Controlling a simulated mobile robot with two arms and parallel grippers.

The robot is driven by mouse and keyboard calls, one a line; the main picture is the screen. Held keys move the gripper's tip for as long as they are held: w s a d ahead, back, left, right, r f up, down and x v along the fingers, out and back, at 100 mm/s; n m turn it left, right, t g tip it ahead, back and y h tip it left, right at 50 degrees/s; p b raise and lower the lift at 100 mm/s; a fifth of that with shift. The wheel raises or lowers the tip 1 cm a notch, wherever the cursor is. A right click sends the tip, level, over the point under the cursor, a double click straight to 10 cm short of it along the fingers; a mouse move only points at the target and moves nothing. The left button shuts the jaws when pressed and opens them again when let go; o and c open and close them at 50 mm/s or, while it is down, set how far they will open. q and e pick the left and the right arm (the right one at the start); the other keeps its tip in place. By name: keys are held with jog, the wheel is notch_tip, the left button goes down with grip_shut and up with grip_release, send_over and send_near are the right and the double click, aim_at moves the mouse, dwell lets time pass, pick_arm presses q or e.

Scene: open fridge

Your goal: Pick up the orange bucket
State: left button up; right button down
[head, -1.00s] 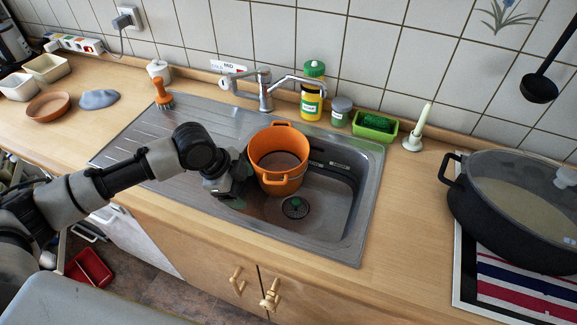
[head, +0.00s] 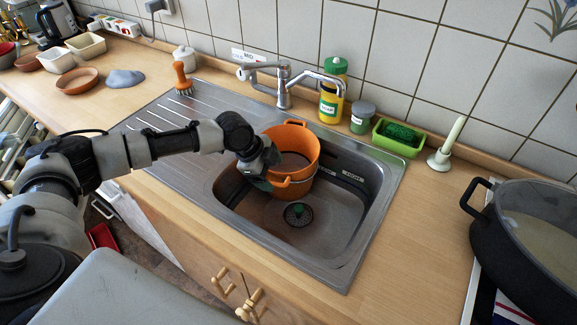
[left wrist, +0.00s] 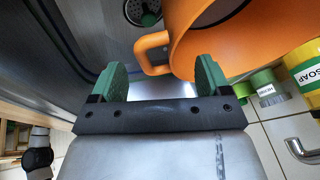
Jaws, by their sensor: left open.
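The orange bucket (head: 286,140) stands in the sink, towards its back, with its mouth facing up. One side handle is at the rear rim and another at the front rim. My left gripper (head: 264,180) is at the bucket's front left side and covers part of it. In the left wrist view, the green fingers of my gripper (left wrist: 160,76) are open, with the orange handle (left wrist: 152,52) of the bucket (left wrist: 205,45) in front of the gap between them. I cannot tell whether a finger touches the bucket. My right gripper is not in view.
The sink (head: 345,250) has a drain (head: 297,214) in front of the bucket. The faucet (head: 285,88), a soap bottle (head: 332,95) and a green tray (head: 398,140) stand behind it. A dark pot (head: 525,240) is at the right. The counter between sink and pot is clear.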

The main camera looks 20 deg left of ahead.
pick_arm(q)
jog(key=x, duration=0.3)
jog(key=shift+d+f, duration=0.1)
jog(key=shift+f, duration=0.2)
jog(key=c, duration=1.4)
grip_shut()
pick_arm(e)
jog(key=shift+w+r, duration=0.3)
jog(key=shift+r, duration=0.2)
pick_arm(q)
jog(key=shift+w+r, duration=0.15)
jog(key=shift+r, duration=0.05)
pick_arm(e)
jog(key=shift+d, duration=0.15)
